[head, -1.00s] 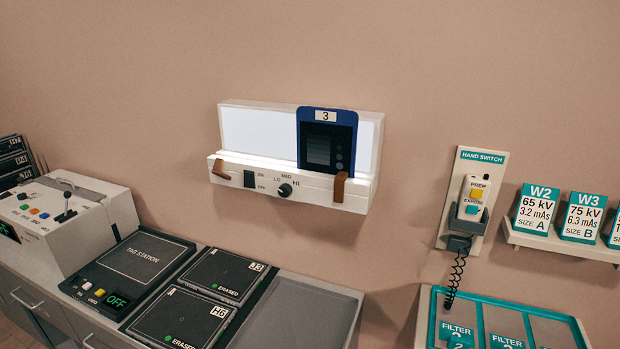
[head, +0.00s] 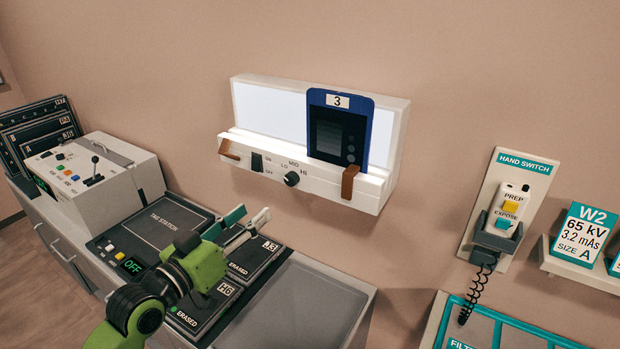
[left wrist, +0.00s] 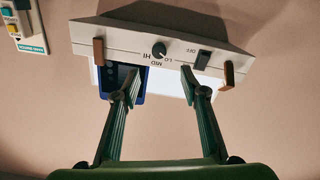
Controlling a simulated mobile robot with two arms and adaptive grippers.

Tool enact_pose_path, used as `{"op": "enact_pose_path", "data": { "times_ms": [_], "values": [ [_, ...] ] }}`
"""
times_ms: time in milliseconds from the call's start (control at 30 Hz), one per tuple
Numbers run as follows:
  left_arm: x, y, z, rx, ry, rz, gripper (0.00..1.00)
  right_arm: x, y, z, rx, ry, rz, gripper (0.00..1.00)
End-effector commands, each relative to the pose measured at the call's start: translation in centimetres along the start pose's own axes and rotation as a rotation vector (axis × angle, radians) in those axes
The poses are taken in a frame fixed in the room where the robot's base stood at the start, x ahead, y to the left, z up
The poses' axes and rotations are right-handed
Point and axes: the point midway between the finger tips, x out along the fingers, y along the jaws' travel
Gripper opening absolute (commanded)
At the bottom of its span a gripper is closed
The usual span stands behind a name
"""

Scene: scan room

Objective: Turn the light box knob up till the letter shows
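The white light box (head: 245,140) hangs on the wall with its panel lit. Its black knob (head: 291,179) sits on the front ledge among the marks LO, MID and HI; the knob's exact setting is too small to tell. A blue-framed film marked 3 (head: 338,130) stands against the panel, dark with faint grey bands, and I can read no letter on it. My left gripper (head: 250,222) is open and empty, below and left of the knob. In the left wrist view the knob (left wrist: 158,50) shows beyond the open fingers, apart from them. My right gripper is out of view.
A black on/off switch (head: 257,162) is left of the knob. Brown clips (head: 349,182) are on the ledge. Below are the tag station (head: 160,222), cassettes and a grey tray (head: 310,305). A hand switch (head: 507,212) hangs at right. The wall between is clear.

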Motion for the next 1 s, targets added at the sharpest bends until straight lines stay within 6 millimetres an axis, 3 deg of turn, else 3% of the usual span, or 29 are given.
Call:
{"op": "enact_pose_path", "data": {
  "times_ms": [167, 367, 700, 1000],
  "values": [
    [1.3, 0.5, -0.7, -0.001, 0.006, 0.009, 0.40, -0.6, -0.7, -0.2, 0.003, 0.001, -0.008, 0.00],
    [5.0, 0.5, -0.8, -0.002, 0.006, 0.008, 0.40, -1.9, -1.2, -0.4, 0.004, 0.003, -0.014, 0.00],
    [11.1, 0.5, -0.7, 0.001, 0.004, 0.007, 0.40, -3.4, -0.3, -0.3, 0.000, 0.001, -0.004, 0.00],
    [13.6, 0.4, -0.5, 0.001, 0.005, 0.007, 0.40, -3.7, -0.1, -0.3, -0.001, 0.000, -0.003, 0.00]
  ]
}}
